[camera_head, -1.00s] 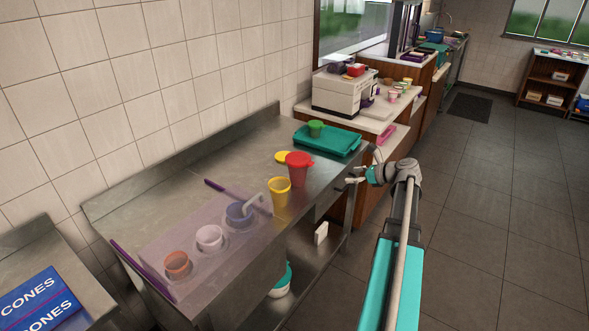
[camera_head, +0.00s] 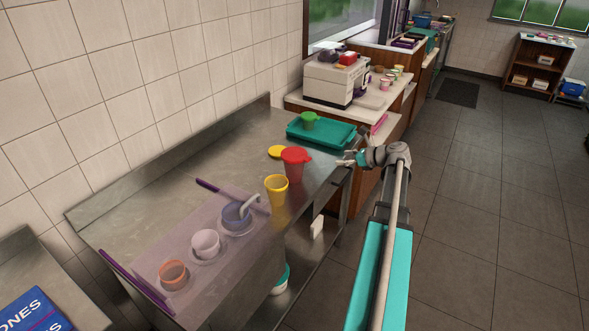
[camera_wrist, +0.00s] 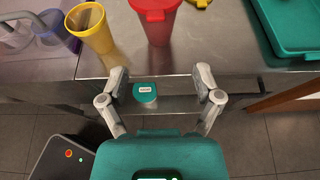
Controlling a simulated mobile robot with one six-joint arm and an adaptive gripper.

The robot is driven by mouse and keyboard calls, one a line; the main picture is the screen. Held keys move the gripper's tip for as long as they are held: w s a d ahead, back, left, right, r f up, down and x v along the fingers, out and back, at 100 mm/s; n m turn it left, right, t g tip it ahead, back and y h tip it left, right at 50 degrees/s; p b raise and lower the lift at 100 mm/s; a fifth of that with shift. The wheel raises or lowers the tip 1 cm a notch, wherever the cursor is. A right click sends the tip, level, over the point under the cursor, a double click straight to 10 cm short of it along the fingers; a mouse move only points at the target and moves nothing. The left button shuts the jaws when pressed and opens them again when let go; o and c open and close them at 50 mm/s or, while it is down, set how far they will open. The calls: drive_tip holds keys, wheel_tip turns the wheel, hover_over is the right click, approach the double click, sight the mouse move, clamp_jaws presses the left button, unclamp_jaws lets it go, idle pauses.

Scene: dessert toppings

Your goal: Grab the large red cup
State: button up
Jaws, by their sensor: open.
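The large red cup (camera_head: 294,171) stands upright near the front edge of the steel counter, with a red lid on top. In the wrist view the red cup (camera_wrist: 157,22) is at the top centre, ahead of my fingers and partly cut off by the frame. My gripper (camera_head: 346,161) is open and empty, to the right of the red cup in the head view. In the wrist view its two fingertips (camera_wrist: 161,78) are spread wide just short of the counter edge, apart from the cup.
A yellow cup (camera_head: 276,190) stands close beside the red cup, and a yellow lid (camera_head: 277,152) lies behind it. A teal tray (camera_head: 343,139) bearing a green cup (camera_head: 309,120) is further back. Toppings containers (camera_head: 205,243) sit at the near end of the steel counter (camera_head: 150,198).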

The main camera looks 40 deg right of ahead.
drive_tip(key=b, duration=0.3)
approach(310, 159)
drive_tip(key=shift+d+x, duration=0.1)
drive_tip(key=shift+x, duration=1.1)
drive_tip(key=shift+d+x, duration=0.15)
drive_tip(key=shift+x, duration=1.05)
drive_tip(key=shift+f, duration=0.15)
drive_tip(key=b+x, duration=0.1)
drive_tip(key=x, duration=0.2)
drive_tip(key=b+x, duration=0.1)
drive_tip(key=x, duration=0.1)
drive_tip(key=shift+s+a+f+b, duration=0.1)
drive_tip(key=shift+a+f+b, duration=0.15)
drive_tip(key=shift+a+b, duration=0.05)
clamp_jaws()
